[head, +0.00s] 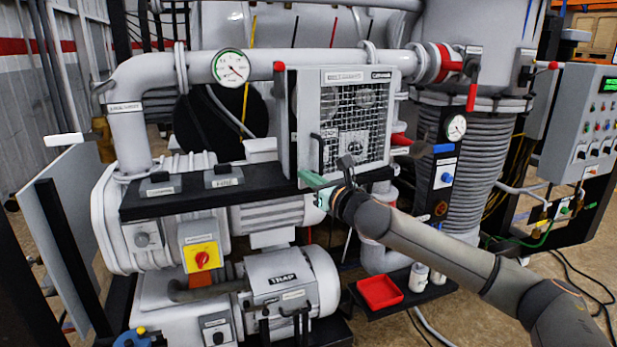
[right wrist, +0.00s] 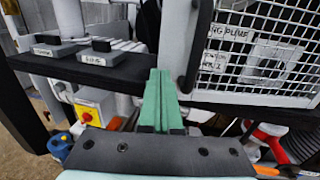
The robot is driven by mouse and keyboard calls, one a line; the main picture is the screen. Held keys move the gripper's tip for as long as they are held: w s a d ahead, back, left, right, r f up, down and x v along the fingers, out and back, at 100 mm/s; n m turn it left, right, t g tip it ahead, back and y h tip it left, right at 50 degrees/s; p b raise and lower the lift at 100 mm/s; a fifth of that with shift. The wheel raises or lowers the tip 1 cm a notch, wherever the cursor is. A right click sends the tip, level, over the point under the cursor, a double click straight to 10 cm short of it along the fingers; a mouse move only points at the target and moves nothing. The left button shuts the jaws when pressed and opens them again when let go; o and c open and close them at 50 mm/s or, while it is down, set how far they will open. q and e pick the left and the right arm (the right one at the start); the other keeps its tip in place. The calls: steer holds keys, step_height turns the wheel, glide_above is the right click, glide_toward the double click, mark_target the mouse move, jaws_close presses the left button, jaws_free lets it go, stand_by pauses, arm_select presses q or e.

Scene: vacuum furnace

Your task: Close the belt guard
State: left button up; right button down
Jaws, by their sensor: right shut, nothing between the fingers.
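The belt guard (head: 372,76) is a pale frame with wire mesh, upright above the black shelf in the middle of the head view. Pulleys show behind its mesh. A dark upright handle is on its left edge. In the right wrist view, the guard (right wrist: 245,98) fills the upper right. I cannot tell how far it stands from its closed position. My right gripper (head: 308,180) has green fingers, shut and empty, at the guard's lower left corner. In the right wrist view the fingers (right wrist: 160,95) lie just left of the handle (right wrist: 197,45); contact is unclear. My left gripper is out of view.
The black shelf (head: 215,197) carries two small grey labelled blocks left of the guard. A pipe with a round gauge (head: 230,68) runs above. A motor (head: 288,275) and red tray (head: 379,291) are below. A ribbed column (head: 475,150) and control panel (head: 585,115) stand right.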

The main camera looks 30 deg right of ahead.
steer(key=w+m+h+p, duration=0.2)
steer(key=w+h, duration=0.2)
steer(key=w, duration=0.2)
steer(key=shift+w+r+m+g+p, duration=0.25)
steer(key=shift+r+m+g+p, duration=0.05)
steer(key=shift+m+p, duration=0.1)
steer(key=shift+r, duration=0.1)
steer(key=b+v, duration=0.1)
steer(key=v, duration=1.1)
steer(key=shift+s+a+f, duration=0.2)
steer(key=shift+s+f, duration=0.1)
steer(key=shift+f, duration=0.15)
